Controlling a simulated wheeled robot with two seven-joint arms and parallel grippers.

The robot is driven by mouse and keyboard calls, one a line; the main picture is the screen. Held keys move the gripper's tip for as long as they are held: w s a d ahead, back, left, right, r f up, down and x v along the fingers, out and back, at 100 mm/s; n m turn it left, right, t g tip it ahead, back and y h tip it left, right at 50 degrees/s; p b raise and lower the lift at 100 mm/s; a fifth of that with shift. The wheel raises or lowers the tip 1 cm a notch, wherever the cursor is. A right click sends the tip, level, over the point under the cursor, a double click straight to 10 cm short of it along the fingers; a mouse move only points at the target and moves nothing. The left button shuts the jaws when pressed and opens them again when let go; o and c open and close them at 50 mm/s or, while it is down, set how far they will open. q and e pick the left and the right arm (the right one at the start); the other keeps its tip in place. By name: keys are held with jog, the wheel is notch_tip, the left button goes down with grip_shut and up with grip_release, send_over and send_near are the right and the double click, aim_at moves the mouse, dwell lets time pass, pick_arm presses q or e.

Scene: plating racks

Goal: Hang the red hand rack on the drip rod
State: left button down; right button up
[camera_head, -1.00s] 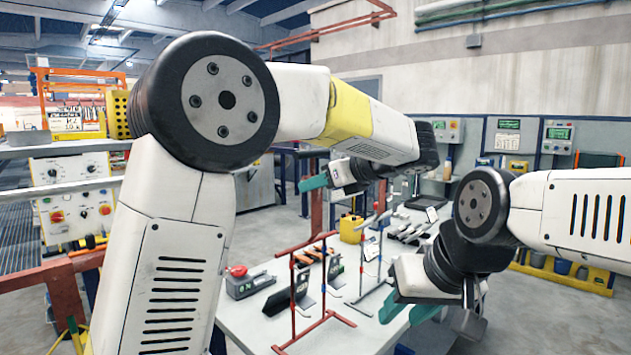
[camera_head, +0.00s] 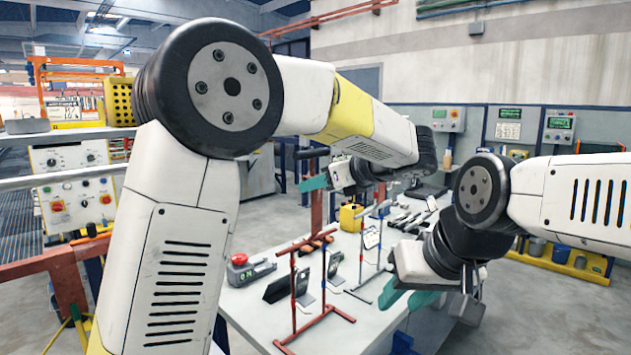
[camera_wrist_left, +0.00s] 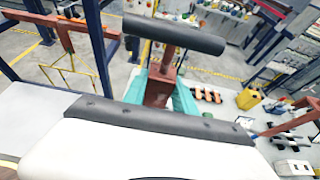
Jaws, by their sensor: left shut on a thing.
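My left gripper (camera_head: 326,182) is in the middle of the head view, beyond the near end of the table, partly hidden by its own wrist. In the left wrist view, its teal fingers (camera_wrist_left: 184,98) are shut on a red-brown post with a black crossbar (camera_wrist_left: 175,33), which appears to be the red hand rack. A red stand (camera_head: 293,290) with a top bar stands upright on the table. A stand with blue and red bands (camera_head: 383,240) is behind it. I cannot tell which bears the drip rod. My right gripper (camera_head: 408,296) has its teal fingers apart, over the table's right side.
The white table (camera_head: 245,310) holds a red push-button box (camera_head: 240,265), dark sign plates (camera_head: 290,285), a yellow canister (camera_head: 351,217) and several small parts. A red railing (camera_head: 75,265) and control panel (camera_head: 75,185) stand at the left.

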pick_arm(q)
jog(key=c, duration=0.9)
grip_release()
